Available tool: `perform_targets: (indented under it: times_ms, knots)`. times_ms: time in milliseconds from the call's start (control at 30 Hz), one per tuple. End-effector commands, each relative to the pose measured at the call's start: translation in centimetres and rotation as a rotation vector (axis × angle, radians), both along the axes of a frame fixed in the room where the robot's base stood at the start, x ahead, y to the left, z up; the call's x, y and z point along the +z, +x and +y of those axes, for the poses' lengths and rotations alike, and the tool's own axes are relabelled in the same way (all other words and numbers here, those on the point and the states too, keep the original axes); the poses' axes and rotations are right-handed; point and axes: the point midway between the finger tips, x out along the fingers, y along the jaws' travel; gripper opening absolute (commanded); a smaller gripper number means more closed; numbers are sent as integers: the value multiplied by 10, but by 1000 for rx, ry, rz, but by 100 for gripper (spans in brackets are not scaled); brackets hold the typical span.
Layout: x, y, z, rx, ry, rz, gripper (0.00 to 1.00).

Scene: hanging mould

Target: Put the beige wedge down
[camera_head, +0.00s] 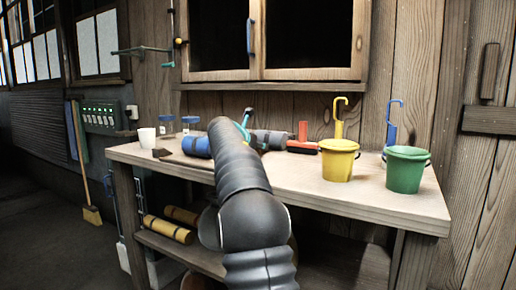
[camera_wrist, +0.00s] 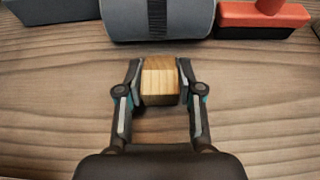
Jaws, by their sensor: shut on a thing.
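The beige wedge (camera_wrist: 160,82) is a small light wooden block between the two fingers of my gripper (camera_wrist: 159,80) in the wrist view. My gripper is shut on it, one finger on each side. The wedge is over the bare wooden bench top (camera_wrist: 50,100); I cannot tell whether it touches it. In the head view my dark arm reaches over the workbench (camera_head: 300,183) and hides the wedge and most of my gripper.
A grey roll (camera_wrist: 160,18) with a dark strap and a red brush (camera_wrist: 262,18) lie just beyond the wedge. A yellow bucket (camera_head: 339,163) and a green bucket (camera_head: 405,173) stand at the right. A blue roll (camera_head: 197,146) and a white cup (camera_head: 147,138) are at the left.

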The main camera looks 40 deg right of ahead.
Motion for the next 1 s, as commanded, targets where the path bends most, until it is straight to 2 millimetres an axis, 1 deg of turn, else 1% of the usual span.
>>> perform_targets:
  times_ms: [67,100,167,200,467,600,767,1000]
  knots:
    - [-3,0,0,0,0,0,5]
    - [-3,0,0,0,0,0,41]
    - [-2,0,0,0,0,0,56]
    - [-2,0,0,0,0,0,61]
    - [-2,0,0,0,0,0,61]
    - [3,-1,2,1,0,0,61]
    - [12,-9,23,2,-1,-3,61]
    - [30,-26,65,3,0,-1,61]
